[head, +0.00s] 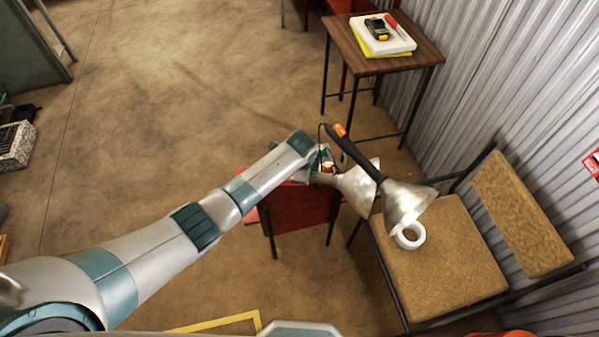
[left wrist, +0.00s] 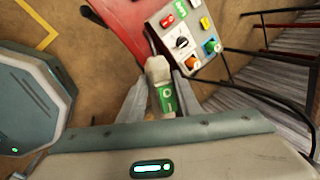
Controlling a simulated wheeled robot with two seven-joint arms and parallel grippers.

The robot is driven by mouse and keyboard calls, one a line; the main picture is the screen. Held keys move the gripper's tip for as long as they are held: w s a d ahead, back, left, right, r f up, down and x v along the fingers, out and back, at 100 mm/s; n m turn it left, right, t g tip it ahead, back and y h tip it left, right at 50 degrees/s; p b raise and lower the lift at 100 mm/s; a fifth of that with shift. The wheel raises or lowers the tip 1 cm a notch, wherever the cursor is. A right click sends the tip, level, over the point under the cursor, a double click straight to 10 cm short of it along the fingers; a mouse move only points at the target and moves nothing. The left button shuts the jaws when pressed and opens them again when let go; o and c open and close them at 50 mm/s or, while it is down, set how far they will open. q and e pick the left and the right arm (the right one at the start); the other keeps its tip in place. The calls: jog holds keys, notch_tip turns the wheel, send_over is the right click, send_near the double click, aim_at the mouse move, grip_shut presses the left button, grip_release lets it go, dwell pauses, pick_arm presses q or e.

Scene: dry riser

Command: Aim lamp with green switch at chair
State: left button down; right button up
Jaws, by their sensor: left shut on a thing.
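The lamp with the green switch (left wrist: 168,98) has a pale handle (left wrist: 157,68) in the left wrist view. My left gripper (left wrist: 163,82) is shut on this handle, with a finger on each side of the switch. In the head view my left gripper (head: 316,170) is at the red furniture, partly hidden. A metal lamp shade (head: 354,188) beside it opens to the right, toward the chair. The chair (head: 440,262) has a cork-coloured seat and backrest and stands at the right. My right gripper is in neither view.
Another lamp (head: 405,200), with black handle and orange switch, overlaps the shade and chair. A white ring (head: 409,236) appears at the chair seat. A panel of coloured switches (left wrist: 168,40) is close to the gripper.

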pick_arm(q)
jog(key=shift+s+a+f, duration=0.15)
jog(key=shift+s+f, duration=0.05)
jog(key=c, duration=1.4)
grip_release()
jog(key=shift+o, duration=0.2)
jog(key=shift+r, duration=0.1)
jog(key=shift+w+r, duration=0.1)
jog(key=shift+r, duration=0.05)
jog(key=shift+v, duration=0.8)
jog(key=b+v, duration=0.1)
jog(key=v, duration=1.4)
jog(key=shift+r, duration=0.25)
